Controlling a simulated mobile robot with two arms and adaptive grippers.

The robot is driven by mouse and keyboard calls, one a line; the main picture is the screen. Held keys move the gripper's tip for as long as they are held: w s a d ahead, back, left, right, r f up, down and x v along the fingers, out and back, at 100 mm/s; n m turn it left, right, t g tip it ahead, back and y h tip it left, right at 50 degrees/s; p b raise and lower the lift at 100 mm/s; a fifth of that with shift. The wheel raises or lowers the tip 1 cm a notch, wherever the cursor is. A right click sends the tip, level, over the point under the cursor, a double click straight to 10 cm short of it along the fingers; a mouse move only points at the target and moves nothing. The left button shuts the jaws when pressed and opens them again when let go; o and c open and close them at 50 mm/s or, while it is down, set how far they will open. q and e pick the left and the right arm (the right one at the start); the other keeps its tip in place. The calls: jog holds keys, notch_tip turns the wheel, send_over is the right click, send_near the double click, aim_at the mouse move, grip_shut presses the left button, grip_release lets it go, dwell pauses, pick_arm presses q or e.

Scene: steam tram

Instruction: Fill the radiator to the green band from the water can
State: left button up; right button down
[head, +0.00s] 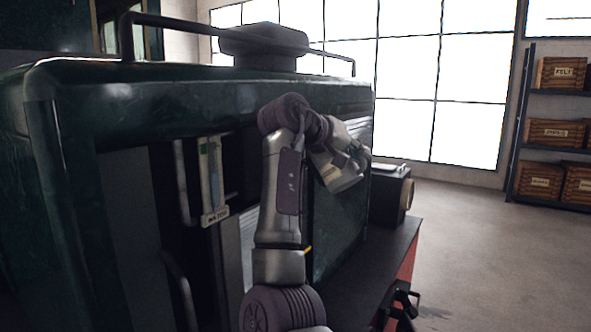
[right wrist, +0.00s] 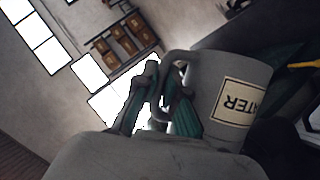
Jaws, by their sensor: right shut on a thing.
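The water can (right wrist: 208,82) is a grey can with a cream label reading "...ATER"; in the right wrist view it is tilted. My right gripper (right wrist: 160,108) is shut on its handle, one finger on each side. My left gripper is not seen.
A broad dark cap-like piece (head: 263,45) and a thin rail (head: 185,27) are on the tram's top. A dark ledge (head: 375,260) runs along its side, with a dark box and pale round end (head: 405,195). Shelves with crates (head: 560,133) stand far right; the floor there is clear.

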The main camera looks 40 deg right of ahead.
jog(key=shift+r, duration=0.2)
jog(key=shift+w+r+n, duration=0.25)
jog(key=shift+r+n, duration=0.05)
jog(key=shift+r, duration=0.4)
jog(key=shift+r+g, duration=0.15)
jog(key=shift+g, duration=0.15)
dwell(0.8)
jog(key=shift+w+a+r+n+g, duration=0.1)
jog(key=shift+w+r+n+g, duration=0.25)
jog(key=shift+r, duration=0.3)
jog(key=shift+r, duration=0.1)
dwell(1.5)
jog(key=shift+w+r+n+h, duration=0.3)
jog(key=shift+w+r+n, duration=0.1)
jog(key=shift+r, duration=0.3)
dwell(0.6)
jog(key=shift+s+f+m+b, duration=0.25)
jog(key=shift+f+b, duration=0.2)
jog(key=shift+b, duration=0.1)
